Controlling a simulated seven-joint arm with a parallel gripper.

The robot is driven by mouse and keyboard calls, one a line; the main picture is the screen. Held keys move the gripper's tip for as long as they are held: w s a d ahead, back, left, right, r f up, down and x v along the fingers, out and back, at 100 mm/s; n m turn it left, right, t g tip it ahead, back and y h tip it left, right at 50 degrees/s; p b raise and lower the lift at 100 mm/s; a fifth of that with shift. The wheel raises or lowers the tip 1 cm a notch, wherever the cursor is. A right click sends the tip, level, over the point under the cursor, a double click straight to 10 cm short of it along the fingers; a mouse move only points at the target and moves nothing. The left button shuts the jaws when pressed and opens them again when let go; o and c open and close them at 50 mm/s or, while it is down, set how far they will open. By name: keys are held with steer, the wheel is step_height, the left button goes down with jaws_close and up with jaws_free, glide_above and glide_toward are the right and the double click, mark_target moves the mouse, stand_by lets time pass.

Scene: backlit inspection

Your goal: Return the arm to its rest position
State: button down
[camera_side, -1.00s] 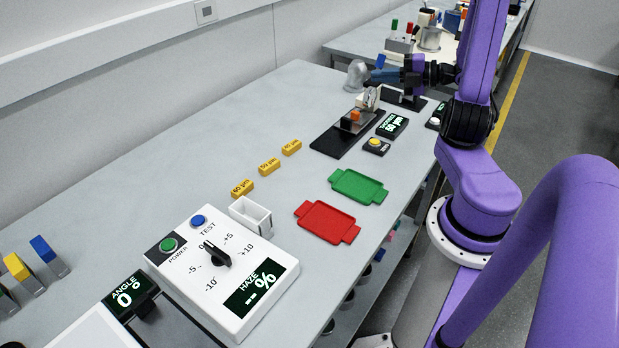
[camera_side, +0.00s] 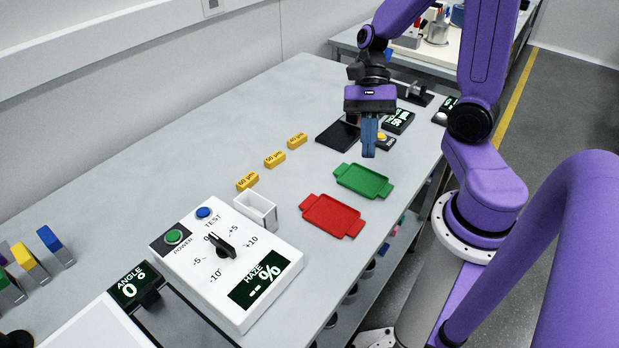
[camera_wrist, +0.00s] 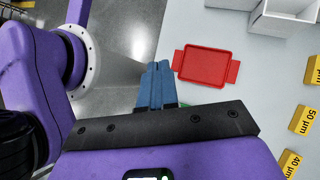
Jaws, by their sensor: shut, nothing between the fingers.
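My gripper (camera_side: 369,152) hangs pointing down above the bench, near the far edge of the green tray (camera_side: 364,180) in the side view. Its blue fingers are together with nothing between them. In the wrist view the closed fingers (camera_wrist: 155,75) show beside the red tray (camera_wrist: 205,65), and the green tray is mostly hidden behind the gripper. My arm is bent over the bench, and its upper part runs out of the top of the side view.
The red tray also shows in the side view (camera_side: 333,215). Several yellow blocks (camera_side: 274,159) lie in a row on the left. A white haze meter (camera_side: 215,280) stands in front, with a white open box (camera_side: 257,207) beside it. A black plate (camera_side: 337,136) lies behind my gripper.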

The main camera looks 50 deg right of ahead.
steer(key=s+a+r+n+t+h, duration=0.1)
steer(key=s+a+n+t+h, duration=0.1)
steer(key=n, duration=1.1)
steer(key=s+a+n+t+h, duration=0.2)
steer(key=s+n+h, duration=0.2)
steer(key=n, duration=1)
steer(key=shift+s+a+r+t, duration=0.3)
steer(key=shift+s+r, duration=0.05)
steer(key=shift+s, duration=0.2)
